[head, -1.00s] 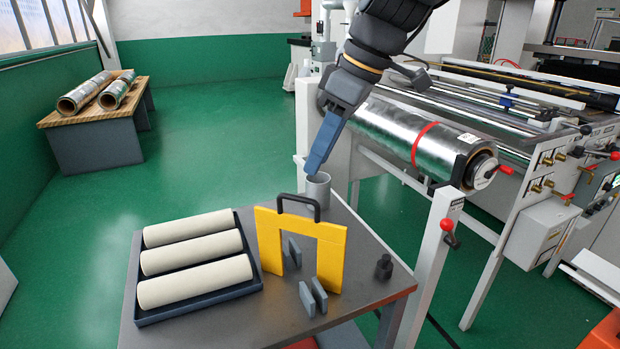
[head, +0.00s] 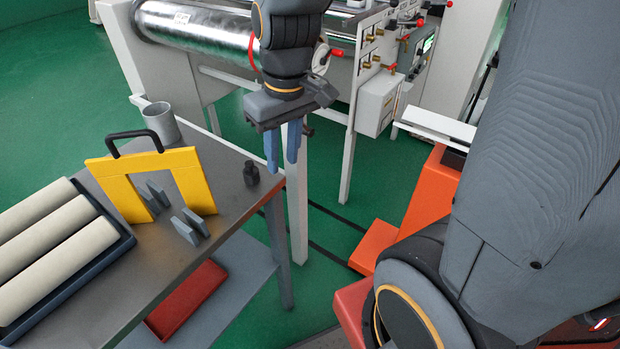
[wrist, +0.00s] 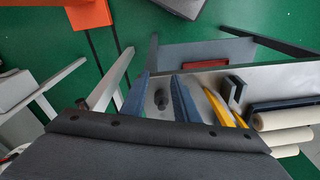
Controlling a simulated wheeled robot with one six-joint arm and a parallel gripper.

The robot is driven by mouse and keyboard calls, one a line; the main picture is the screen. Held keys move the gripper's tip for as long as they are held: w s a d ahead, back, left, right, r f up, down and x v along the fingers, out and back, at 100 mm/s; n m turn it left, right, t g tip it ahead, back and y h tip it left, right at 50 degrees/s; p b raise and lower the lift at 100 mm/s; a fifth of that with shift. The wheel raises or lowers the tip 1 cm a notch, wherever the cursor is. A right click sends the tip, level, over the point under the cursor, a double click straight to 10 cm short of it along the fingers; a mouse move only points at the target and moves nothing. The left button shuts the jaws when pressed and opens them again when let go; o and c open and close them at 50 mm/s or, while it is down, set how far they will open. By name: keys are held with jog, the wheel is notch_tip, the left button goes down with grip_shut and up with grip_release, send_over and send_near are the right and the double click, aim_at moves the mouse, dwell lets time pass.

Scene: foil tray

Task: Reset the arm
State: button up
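My gripper (head: 282,165) points down with its two blue fingers apart and nothing between them. It hangs in free air beyond the grey table's (head: 225,165) right edge, right of the small black knob-shaped piece (head: 251,174) and in front of the machine. In the wrist view my gripper (wrist: 161,77) also has its fingers apart, and the black piece shows in the gap, further away on the table.
The table bears a grey cup (head: 160,122), a yellow frame (head: 118,187) with a black handle, small grey upright plates and a dark tray (head: 115,246) of cream rolls. A red tray (head: 187,299) lies on its lower shelf. The foil roll (head: 195,27) is behind.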

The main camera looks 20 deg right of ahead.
jog(key=s+d+f+m, duration=0.3)
jog(key=s+d+f, duration=0.1)
jog(key=f, duration=0.1)
jog(key=shift+s+d+h, duration=0.15)
jog(key=shift+s+h, duration=0.15)
